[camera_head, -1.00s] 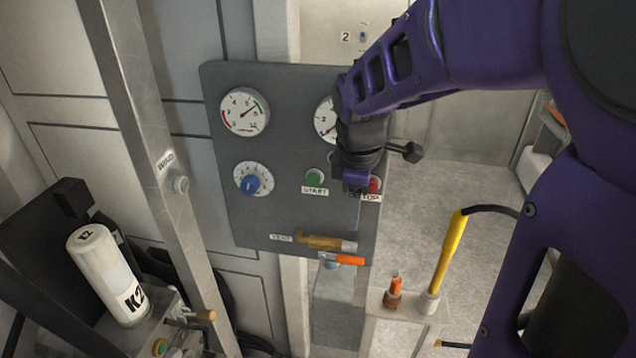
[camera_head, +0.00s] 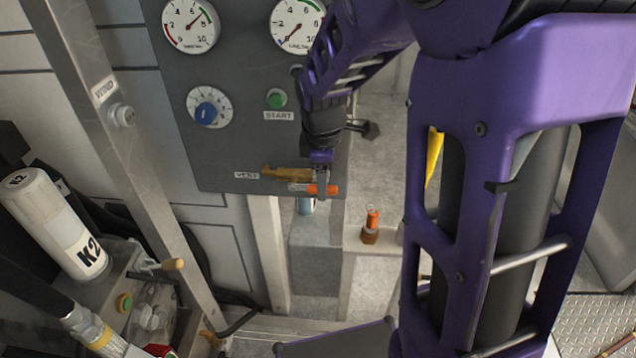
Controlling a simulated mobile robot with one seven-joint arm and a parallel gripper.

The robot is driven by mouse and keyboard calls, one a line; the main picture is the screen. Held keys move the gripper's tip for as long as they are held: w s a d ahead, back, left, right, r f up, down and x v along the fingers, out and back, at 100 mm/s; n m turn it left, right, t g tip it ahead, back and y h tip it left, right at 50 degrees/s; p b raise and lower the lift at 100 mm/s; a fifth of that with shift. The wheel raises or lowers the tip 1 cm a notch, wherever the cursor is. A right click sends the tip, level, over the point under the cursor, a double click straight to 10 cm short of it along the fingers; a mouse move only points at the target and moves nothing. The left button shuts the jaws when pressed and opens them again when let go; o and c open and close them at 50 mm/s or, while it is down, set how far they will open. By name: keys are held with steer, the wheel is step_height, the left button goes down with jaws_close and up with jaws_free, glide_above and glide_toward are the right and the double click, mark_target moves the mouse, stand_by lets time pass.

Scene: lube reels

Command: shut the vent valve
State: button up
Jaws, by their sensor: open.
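The vent valve is at the bottom edge of the grey panel, right of its "VENT" label. Its brass body (camera_head: 286,173) lies sideways, and its lever with an orange grip (camera_head: 331,190) points right, about level, just below the body. My gripper (camera_head: 322,189) is at the orange grip, with a finger showing across it. The jaws are open. My wrist and the gripper hide part of the valve's right end, and I cannot tell whether the fingers touch the grip.
The grey panel (camera_head: 230,150) carries two gauges, a blue knob (camera_head: 206,113) and a green START button (camera_head: 277,99). An orange-topped fitting (camera_head: 371,226) stands on a ledge right of the valve. A white K2 cartridge (camera_head: 55,225) stands at left. My arm covers much of the right side.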

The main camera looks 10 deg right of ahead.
steer(key=shift+w+f, duration=0.1)
steer(key=shift+f, duration=0.55)
jaws_close()
stand_by(1.0)
